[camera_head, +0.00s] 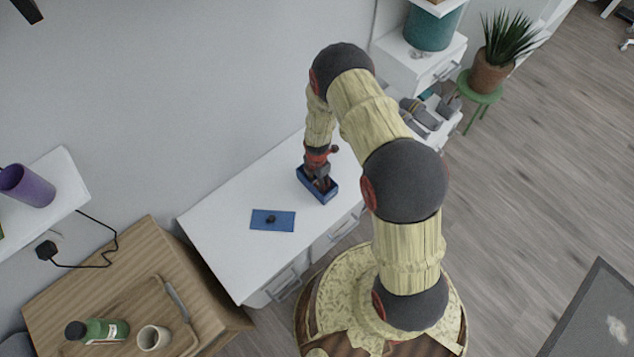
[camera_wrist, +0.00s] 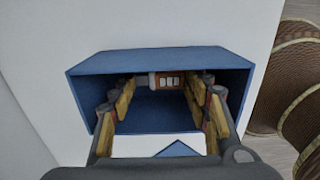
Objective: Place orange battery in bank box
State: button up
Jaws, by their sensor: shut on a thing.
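The blue bank box (camera_head: 327,192) stands open on the white desk. It fills the middle of the wrist view (camera_wrist: 160,60), where its inside shows. My gripper (camera_head: 320,180) points down into the box. In the wrist view my gripper's (camera_wrist: 166,86) two fingers reach inside the box walls and are shut on the orange battery (camera_wrist: 168,82). Only a small orange and white part of the battery shows between the fingertips, near the far wall. I cannot tell whether it touches the box floor. In the head view the battery is too small to make out.
Grey items (camera_head: 425,112) stand at the desk's far right end. A wooden table (camera_head: 60,290) with a bottle and cup is lower left.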

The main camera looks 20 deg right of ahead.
jog(key=shift+f, duration=0.15)
jog(key=o, duration=1.1)
jog(key=shift+o, duration=0.2)
